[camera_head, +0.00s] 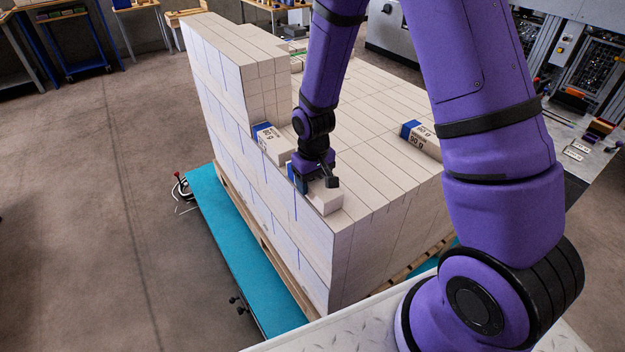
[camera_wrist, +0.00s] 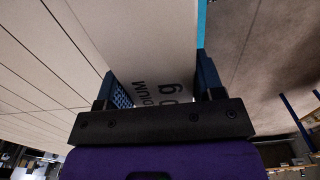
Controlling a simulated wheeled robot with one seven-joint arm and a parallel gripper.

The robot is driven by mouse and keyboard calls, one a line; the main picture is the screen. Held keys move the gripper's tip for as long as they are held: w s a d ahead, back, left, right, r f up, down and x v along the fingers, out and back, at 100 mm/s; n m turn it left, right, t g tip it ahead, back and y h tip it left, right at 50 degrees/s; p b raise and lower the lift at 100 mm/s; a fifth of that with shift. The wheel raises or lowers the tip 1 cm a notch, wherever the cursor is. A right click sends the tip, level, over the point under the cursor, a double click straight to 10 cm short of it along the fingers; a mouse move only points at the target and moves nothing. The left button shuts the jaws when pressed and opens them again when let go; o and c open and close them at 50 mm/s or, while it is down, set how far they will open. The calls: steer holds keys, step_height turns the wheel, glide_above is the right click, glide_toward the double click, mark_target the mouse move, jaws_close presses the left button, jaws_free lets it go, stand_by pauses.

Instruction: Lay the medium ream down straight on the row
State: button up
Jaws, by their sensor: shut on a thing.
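My gripper (camera_head: 312,180) is shut on the medium ream (camera_head: 326,200), a pale block, at the near left edge of the stack top. In the wrist view the medium ream (camera_wrist: 150,45) lies between the two blue-padded fingers of my gripper (camera_wrist: 160,80), with "MEDIUM" and part of a "g" marking visible. My gripper hides part of it in the head view. I cannot tell whether its underside touches the layer below. A blue-ended ream (camera_head: 272,142) of the row lies just beyond it along the same edge. Any gap between them is hidden by my gripper.
The tall stack of reams (camera_head: 385,185) stands on a wooden pallet (camera_head: 283,275) over a teal platform (camera_head: 230,245). A higher block of reams (camera_head: 235,60) rises at the far left. Another blue-ended ream (camera_head: 421,138) lies on the top at right. The middle top is clear.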

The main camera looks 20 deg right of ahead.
steer(key=shift+f, duration=0.15)
steer(key=o, duration=1.2)
steer(key=shift+c, duration=0.2)
steer(key=s+d+r+t, duration=0.1)
steer(key=s+r, duration=0.2)
steer(key=r, duration=0.6)
steer(key=s+d+r+m+t, duration=0.1)
steer(key=s+d+r, duration=0.15)
steer(key=r, duration=0.75)
steer(key=s+d+r+t, duration=0.1)
steer(key=s+r, duration=0.2)
steer(key=r, duration=0.6)
steer(key=s+d+r+t, duration=0.1)
steer(key=s+r, duration=0.3)
steer(key=s, duration=0.3)
steer(key=s+d+r+m+t, duration=0.1)
steer(key=s+r, duration=0.3)
steer(key=s, duration=0.3)
steer(key=shift+s+d, duration=0.2)
steer(key=shift+s, duration=0.1)
